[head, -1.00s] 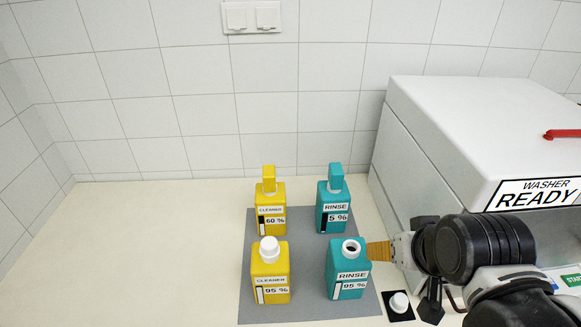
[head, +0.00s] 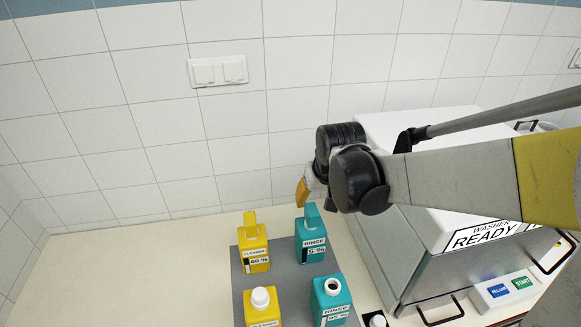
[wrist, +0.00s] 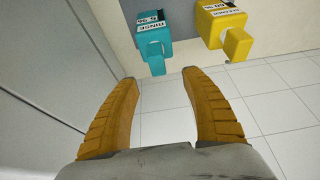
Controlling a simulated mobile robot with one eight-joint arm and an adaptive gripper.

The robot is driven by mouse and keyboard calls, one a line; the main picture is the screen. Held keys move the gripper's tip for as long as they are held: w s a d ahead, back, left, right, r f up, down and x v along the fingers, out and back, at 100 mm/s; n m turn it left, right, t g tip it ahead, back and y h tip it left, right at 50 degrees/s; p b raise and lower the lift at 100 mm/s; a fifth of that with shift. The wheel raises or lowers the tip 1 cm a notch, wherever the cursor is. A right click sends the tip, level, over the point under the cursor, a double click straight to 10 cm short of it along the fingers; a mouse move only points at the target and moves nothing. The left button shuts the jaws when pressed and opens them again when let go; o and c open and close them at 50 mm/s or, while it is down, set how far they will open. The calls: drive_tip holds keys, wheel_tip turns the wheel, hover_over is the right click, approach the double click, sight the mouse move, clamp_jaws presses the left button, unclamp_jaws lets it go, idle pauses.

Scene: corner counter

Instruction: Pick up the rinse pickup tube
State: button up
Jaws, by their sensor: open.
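The rinse pickup tube shows as a teal upright head (head: 312,216) on top of the rear teal rinse bottle (head: 311,245), labelled 5 %. In the wrist view the teal head (wrist: 155,62) points toward the space between my fingertips, just beyond them. The tube's lower part is hidden inside the bottle. My gripper (head: 302,192) is above and slightly left of this head, apart from it. In the wrist view my gripper (wrist: 160,78) has its two ribbed orange fingers spread, with nothing between them.
A front rinse bottle (head: 329,302) has an open neck. Two yellow cleaner bottles stand left, one with a yellow head (head: 250,223), one with a white cap (head: 260,298). All stand on a grey mat (head: 283,270). The white washer (head: 420,240) is right; the left counter is clear.

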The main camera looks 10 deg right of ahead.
sight(313, 209)
drive_tip(key=x, duration=0.3)
drive_tip(key=w+x, duration=0.1)
drive_tip(key=x, duration=0.2)
drive_tip(key=shift+w+b, duration=0.1)
drive_tip(key=shift+b, duration=0.2)
drive_tip(key=x, duration=0.3)
drive_tip(key=b+x, duration=0.1)
drive_tip(key=shift+s+d+f, duration=0.25)
drive_tip(key=shift+d+f, duration=0.15)
drive_tip(key=shift+w+f, duration=0.15)
drive_tip(key=shift+f, duration=0.2)
drive_tip(key=shift+c, duration=0.2)
clamp_jaws()
